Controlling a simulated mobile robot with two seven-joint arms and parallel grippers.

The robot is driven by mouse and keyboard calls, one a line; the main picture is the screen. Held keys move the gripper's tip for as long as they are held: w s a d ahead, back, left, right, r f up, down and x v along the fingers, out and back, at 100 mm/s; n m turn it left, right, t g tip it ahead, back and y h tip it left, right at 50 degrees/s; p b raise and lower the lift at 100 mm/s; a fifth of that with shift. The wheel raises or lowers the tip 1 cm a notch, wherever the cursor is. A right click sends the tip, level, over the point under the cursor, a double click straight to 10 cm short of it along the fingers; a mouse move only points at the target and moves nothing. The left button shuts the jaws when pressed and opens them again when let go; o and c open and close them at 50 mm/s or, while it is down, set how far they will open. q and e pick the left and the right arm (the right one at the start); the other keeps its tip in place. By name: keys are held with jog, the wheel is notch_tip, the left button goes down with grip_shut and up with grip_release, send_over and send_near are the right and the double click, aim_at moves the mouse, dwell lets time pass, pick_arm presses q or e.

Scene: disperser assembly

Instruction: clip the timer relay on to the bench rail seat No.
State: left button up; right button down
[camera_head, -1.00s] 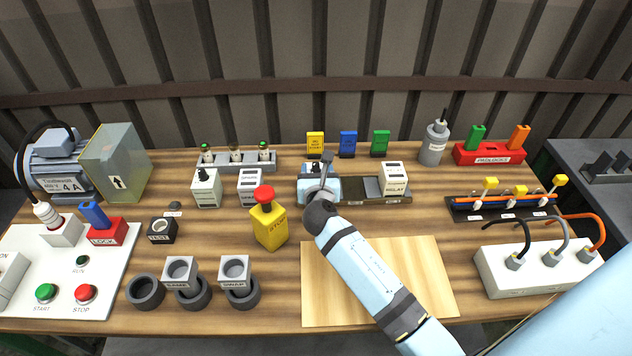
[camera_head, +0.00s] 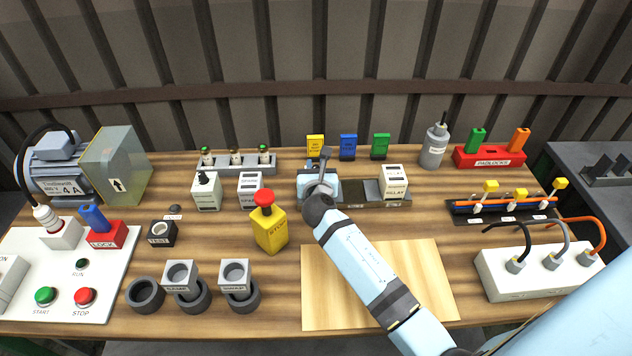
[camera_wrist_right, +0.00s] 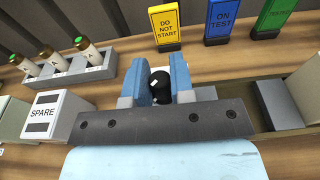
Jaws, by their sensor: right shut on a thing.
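My right gripper (camera_head: 320,186) is over the left end of the bench rail (camera_head: 362,200), pointing down. In the right wrist view its two blue fingers (camera_wrist_right: 160,82) are shut on a part with a black round knob (camera_wrist_right: 160,86) that has a white mark. The hand hides most of this part and its label, so I cannot tell whether it is seated on the rail. A white block labelled RELAY (camera_head: 393,181) sits at the rail's right end, with a grey block beside it. My left gripper is not in view.
Left of the rail stand a block with a black knob (camera_head: 206,190) and a SPARE block (camera_head: 250,187). Yellow, blue and green tags (camera_head: 348,147) stand behind the rail. A yellow stop box (camera_head: 269,228) is at the front left. A bare wooden board (camera_head: 375,275) lies in front.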

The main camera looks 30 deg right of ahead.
jog(key=shift+r, duration=0.1)
jog(key=shift+r, duration=0.45)
notch_tip(320, 180, up, 18)
jog(key=p, duration=0.2)
jog(key=s+d+f+b, duration=0.1)
jog(key=s+d+f, duration=0.3)
jog(key=d+f, duration=0.5)
jog(key=shift+s+d+f, duration=0.25)
jog(key=shift+s+f, duration=0.05)
jog(key=shift+f, duration=0.4)
notch_tip(320, 180, down, 6)
jog(key=shift+r+b, duration=0.1)
jog(key=shift+b, duration=0.95)
